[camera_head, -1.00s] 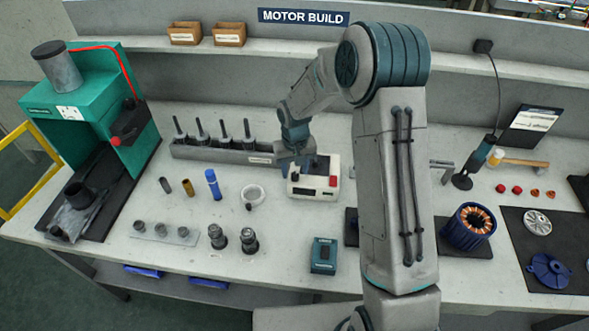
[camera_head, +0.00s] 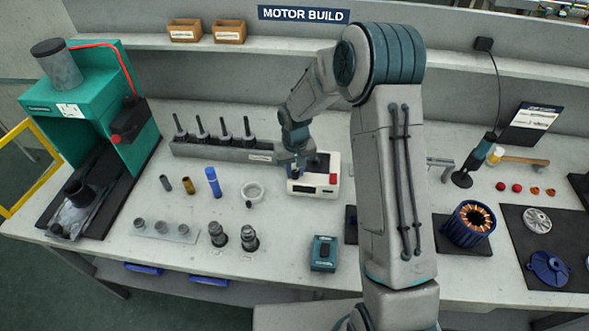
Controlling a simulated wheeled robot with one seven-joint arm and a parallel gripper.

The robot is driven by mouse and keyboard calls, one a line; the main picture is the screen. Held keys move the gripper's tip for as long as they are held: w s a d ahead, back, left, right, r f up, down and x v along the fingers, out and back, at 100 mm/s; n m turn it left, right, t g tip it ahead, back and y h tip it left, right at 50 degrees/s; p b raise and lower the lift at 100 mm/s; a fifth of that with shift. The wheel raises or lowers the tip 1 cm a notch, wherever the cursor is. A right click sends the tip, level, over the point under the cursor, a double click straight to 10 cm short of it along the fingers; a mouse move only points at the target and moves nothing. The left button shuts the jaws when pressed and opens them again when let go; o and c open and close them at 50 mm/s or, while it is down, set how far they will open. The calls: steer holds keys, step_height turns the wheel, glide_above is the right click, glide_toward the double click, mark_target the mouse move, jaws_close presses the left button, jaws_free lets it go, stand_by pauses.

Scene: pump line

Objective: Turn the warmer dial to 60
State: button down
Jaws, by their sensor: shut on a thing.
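The warmer is a small white box (camera_head: 326,188) with a dark top, a red button and a dark display on its front, standing on the bench at the middle. The display is too small to read. My gripper (camera_head: 298,174) points down at the left part of the warmer and is shut on its dial. The dial itself is hidden behind the fingers, so its setting cannot be seen.
A grey rack (camera_head: 225,151) with several dark-handled tools stands left of the warmer. A teal box (camera_head: 323,254) sits in front. A green press (camera_head: 88,100) stands far left.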

steer(key=n+b, duration=0.1)
steer(key=n, duration=0.2)
steer(key=n+b, duration=0.1)
steer(key=n, duration=0.9)
steer(key=shift+r, duration=0.1)
steer(key=shift+w+n, duration=0.1)
steer(key=shift+n, duration=0.3)
stand_by(0.4)
steer(key=c, duration=1.2)
jaws_free()
steer(key=shift+r, duration=0.1)
